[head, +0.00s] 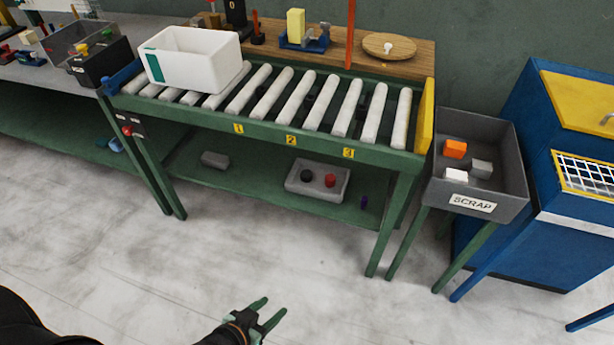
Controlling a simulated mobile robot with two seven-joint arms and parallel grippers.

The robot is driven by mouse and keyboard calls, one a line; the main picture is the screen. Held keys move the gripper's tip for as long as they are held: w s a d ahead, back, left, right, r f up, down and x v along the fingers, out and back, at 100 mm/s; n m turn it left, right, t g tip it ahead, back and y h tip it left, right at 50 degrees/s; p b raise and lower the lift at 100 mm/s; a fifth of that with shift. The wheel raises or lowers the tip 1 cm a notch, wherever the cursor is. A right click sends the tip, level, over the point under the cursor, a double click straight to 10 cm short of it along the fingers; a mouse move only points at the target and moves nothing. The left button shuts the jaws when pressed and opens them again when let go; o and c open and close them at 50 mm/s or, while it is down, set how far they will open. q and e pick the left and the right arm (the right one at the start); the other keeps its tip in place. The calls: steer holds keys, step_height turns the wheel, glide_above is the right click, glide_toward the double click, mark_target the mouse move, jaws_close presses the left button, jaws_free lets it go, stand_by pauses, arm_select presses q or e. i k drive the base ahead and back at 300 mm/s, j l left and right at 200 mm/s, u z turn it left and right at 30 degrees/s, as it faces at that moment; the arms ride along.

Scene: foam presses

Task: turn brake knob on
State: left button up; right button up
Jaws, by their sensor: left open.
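A small dark panel (131,120) with a red knob (127,132) is on the left front leg area of the green roller table, just below its frame. It looks like the brake knob, but its label and setting are too small to read. My left gripper (275,306) is at the bottom of the head view, above the bare floor in front of the table. Its green fingers are apart with nothing between them. It is well clear of the table and far to the lower right of the knob. My right gripper is out of view.
The roller conveyor (300,100) carries a white bin (195,58) at its left end. The lower shelf holds a grey box (317,180) with black and red round tops. A grey scrap bin (480,165) and blue cabinet stand right. The floor in front is free.

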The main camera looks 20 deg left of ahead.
mark_target(128, 132)
steer(key=u, duration=1.75)
steer(key=i+j+u, duration=0.3)
steer(key=i, duration=0.2)
steer(key=i+j+u, duration=0.15)
steer(key=i+u, duration=0.15)
steer(key=i, duration=0.25)
steer(key=i+u, duration=0.25)
steer(key=i, duration=0.3)
steer(key=i+z, duration=0.25)
steer(key=i, duration=0.15)
steer(key=i+j+z, duration=0.2)
steer(key=i, duration=0.15)
steer(key=i+j+z, duration=0.35)
steer(key=z, duration=0.3)
steer(key=i+j+z, duration=0.45)
steer(key=z, duration=0.3)
